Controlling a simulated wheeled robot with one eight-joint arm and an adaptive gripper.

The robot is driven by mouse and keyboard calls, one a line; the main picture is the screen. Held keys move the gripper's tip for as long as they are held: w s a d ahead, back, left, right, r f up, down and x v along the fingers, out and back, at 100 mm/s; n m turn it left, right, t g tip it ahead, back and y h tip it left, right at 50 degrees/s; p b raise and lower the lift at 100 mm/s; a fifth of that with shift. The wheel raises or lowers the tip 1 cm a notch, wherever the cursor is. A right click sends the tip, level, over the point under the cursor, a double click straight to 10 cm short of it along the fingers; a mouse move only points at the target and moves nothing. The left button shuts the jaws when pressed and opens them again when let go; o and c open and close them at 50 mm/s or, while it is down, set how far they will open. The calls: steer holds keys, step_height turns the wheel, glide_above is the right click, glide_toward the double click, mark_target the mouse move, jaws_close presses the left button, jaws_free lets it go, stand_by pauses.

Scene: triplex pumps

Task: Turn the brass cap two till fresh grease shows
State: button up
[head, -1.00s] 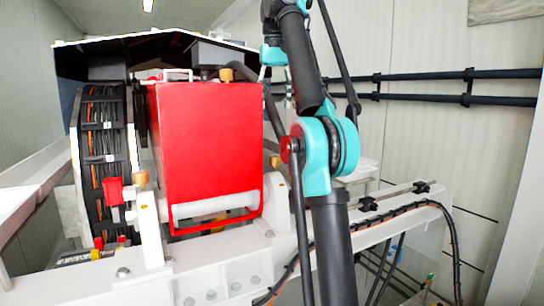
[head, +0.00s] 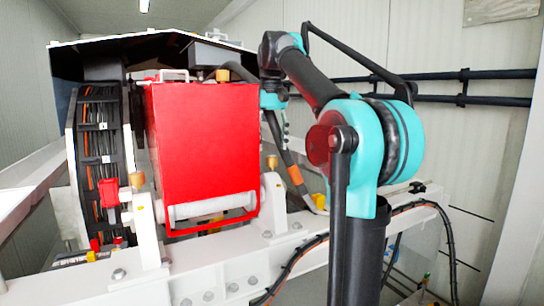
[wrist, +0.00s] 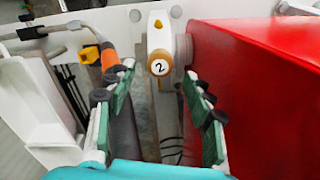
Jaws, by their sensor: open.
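The brass cap two (wrist: 159,66) shows in the wrist view with a round pale face marked "2". It sits at the end of a white bracket (wrist: 157,30), beside the red box. My gripper (wrist: 160,76) is open and empty, its green-padded fingers to the left and right of the cap in the picture. The cap appears just beyond the fingertips, and I see no contact. In the head view a brass cap (head: 272,163) tops the white bracket right of the red box; it appears to be the same one. I cannot make out grease on it.
The red box (head: 202,140) stands close beside the cap and the right finger. Other brass caps (head: 137,180) are on the left bracket and above the box (head: 223,75).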

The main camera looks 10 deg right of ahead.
mark_target(272, 156)
steer(key=shift+f, duration=2.25)
steer(key=c, duration=1.2)
